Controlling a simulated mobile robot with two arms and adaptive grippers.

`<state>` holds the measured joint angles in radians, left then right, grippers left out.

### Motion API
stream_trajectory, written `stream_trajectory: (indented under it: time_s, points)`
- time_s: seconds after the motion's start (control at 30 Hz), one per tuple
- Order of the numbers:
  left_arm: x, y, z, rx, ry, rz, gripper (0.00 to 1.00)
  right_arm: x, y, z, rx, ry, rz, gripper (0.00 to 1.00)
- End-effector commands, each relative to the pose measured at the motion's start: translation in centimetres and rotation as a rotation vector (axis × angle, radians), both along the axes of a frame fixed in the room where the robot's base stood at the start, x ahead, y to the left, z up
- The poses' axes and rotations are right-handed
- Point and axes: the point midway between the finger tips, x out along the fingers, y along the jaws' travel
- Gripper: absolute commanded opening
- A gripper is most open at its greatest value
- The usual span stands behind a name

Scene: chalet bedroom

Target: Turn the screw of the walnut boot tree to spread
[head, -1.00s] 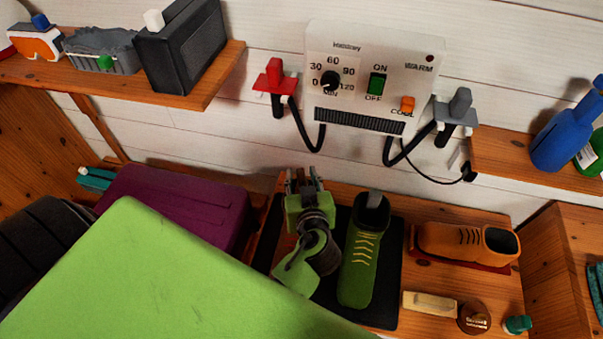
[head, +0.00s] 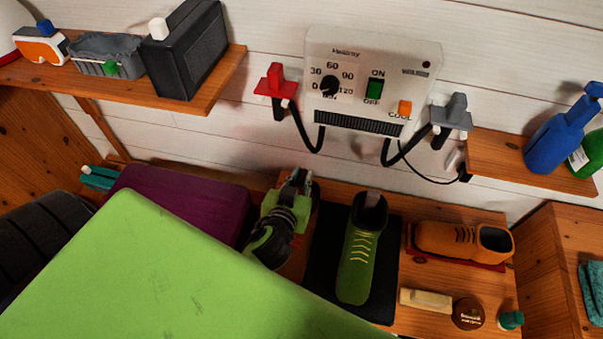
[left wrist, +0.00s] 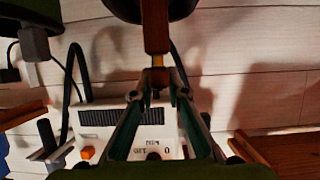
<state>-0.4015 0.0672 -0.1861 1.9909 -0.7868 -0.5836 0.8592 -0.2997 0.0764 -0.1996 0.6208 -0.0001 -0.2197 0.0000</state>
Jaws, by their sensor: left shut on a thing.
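My left gripper (head: 298,178) is beyond the purple box, left of the green boot. In the left wrist view its fingers (left wrist: 155,82) are shut on the lower end of a brown wooden piece (left wrist: 156,32) with a brass-coloured part, probably the walnut boot tree and its screw. A dark rounded form (left wrist: 150,8) lies above it; I cannot tell what it is. The green boot (head: 358,265) with yellow laces lies on a black mat (head: 322,250), a greyish piece in its dark collar. My right gripper is not in view.
A wall dryer (head: 370,75) with hoses hangs behind. An orange shoe (head: 445,238), a pale block (head: 425,300) and a round tin (head: 468,313) stand right of the mat. A purple box (head: 180,205) and large green surface (head: 150,270) crowd the left front.

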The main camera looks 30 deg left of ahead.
Motion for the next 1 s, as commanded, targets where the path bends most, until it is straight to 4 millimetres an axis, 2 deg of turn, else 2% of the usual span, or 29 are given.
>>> stream_trajectory:
  time_s: [0.27,0.3,0.37,0.77,0.87,1.0]
  points:
    - [-0.1,0.0,-0.2,-0.001,0.003,-0.002,0.0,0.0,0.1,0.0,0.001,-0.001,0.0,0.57]
    - [-0.1,0.0,-0.2,-0.001,0.003,-0.002,0.2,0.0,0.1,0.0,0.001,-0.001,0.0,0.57]
    - [0.0,0.0,-0.2,-0.001,0.003,-0.002,0.32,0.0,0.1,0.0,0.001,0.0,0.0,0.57]
    - [-0.3,-0.1,0.0,-0.001,0.001,-0.002,0.32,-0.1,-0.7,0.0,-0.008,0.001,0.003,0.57]
    - [-1.2,-0.4,0.3,-0.002,0.003,-0.001,0.32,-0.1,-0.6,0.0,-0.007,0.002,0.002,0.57]
    - [-3.5,-0.8,1.2,-0.003,0.004,0.0,0.32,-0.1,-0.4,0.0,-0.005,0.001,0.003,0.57]
